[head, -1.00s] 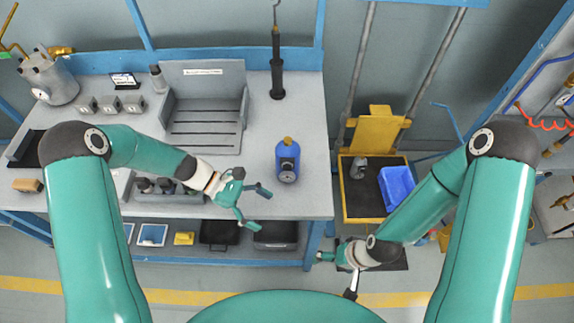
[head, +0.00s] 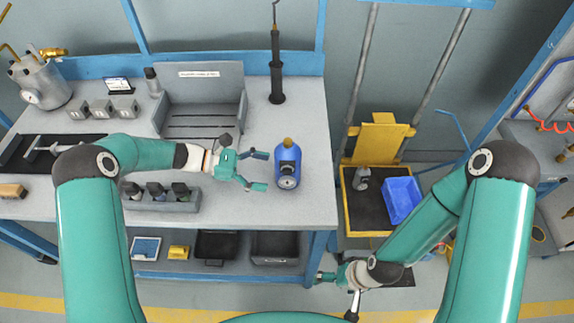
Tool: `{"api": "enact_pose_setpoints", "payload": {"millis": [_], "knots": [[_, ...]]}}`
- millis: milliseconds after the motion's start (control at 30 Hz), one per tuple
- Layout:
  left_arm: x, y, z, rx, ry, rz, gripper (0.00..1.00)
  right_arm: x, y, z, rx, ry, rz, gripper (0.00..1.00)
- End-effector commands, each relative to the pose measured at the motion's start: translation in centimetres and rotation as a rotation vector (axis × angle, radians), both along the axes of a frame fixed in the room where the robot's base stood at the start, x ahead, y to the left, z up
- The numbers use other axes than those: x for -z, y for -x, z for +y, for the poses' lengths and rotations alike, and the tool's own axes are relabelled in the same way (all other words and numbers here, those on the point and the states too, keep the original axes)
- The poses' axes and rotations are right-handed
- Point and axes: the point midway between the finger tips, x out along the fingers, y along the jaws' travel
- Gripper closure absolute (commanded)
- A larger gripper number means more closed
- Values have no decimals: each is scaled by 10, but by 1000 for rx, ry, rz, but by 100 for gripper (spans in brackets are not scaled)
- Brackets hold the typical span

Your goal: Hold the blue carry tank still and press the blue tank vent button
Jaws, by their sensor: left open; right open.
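The blue carry tank (head: 288,168) stands upright near the right end of the grey bench. It has a yellow-brown top (head: 288,142) and a round gauge (head: 288,183) on its front. I cannot make out the vent button for certain at this size. My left gripper (head: 262,171) is open just left of the tank, its fingers spread and pointing toward it. A small gap seems to remain between fingers and tank. My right gripper (head: 337,291) is low in front of the bench's right end, far from the tank; its fingers are small and partly hidden.
A black upright tool (head: 277,85) stands behind the tank. A grey slatted tray (head: 200,100) is at the back. A rack of dark bottles (head: 160,200) lies left of my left gripper. A yellow cart (head: 376,150) with a blue bin (head: 403,199) stands right of the bench.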

Motion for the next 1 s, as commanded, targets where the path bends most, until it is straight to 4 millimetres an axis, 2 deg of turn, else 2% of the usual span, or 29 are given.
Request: {"api": "enact_pose_setpoints", "payload": {"millis": [200,400,833,867,1000], "knots": [[12,1,-31,4,1,0,11,8,0,0,0,0,0,3],[16,0,-48,2,0,0,11,14,0,0,0,0,0,3],[17,0,-55,1,0,0,11,16,0,0,0,0,0,3],[17,0,-55,1,0,0,12,16,0,0,0,0,0,3],[17,0,-55,1,0,0,36,16,0,0,0,0,0,3]]}}
